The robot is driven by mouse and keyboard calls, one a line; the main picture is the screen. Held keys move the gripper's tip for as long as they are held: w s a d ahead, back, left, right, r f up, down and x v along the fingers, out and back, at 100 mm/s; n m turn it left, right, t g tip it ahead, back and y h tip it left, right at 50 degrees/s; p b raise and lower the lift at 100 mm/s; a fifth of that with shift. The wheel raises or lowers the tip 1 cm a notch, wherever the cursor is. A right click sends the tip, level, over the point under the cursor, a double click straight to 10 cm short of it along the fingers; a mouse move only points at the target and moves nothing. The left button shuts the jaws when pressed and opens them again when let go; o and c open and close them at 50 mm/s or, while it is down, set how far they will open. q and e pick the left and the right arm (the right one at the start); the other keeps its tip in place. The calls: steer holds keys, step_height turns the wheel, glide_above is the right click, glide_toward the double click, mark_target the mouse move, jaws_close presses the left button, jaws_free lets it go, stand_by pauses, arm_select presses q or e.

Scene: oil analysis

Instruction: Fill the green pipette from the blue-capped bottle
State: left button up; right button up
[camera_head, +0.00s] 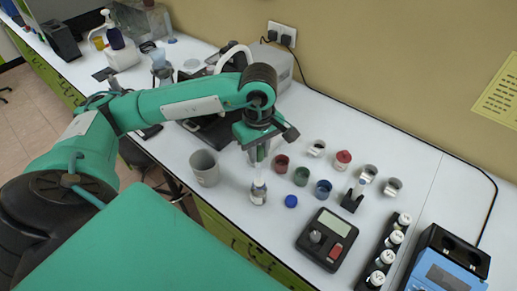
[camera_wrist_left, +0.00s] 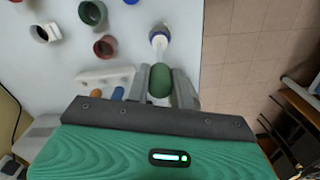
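My left gripper (camera_head: 257,150) is above an open small bottle (camera_head: 258,192) on the white table. In the left wrist view its fingers (camera_wrist_left: 160,88) are closed on both sides of the green bulb of the pipette (camera_wrist_left: 160,80). The pipette points down, and its pale stem runs to the bottle's mouth (camera_wrist_left: 158,37). How deep the tip sits cannot be told. A blue cap (camera_head: 291,201) lies on the table just right of the bottle. My right gripper is not in view.
A grey cup (camera_head: 205,168) stands left of the bottle. Red (camera_head: 281,163), green (camera_head: 301,176) and blue (camera_head: 323,189) cups stand to the right. A black scale (camera_head: 327,239) and a row of white-capped bottles (camera_head: 388,255) are near the front right.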

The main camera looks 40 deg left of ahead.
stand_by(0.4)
arm_select(q)
steer(key=shift+b, duration=0.4)
stand_by(0.5)
jaws_close()
steer(key=shift+f, duration=0.2)
steer(key=shift+f+b, duration=0.9)
steer(key=shift+b, duration=0.4)
steer(key=shift+f, duration=0.1)
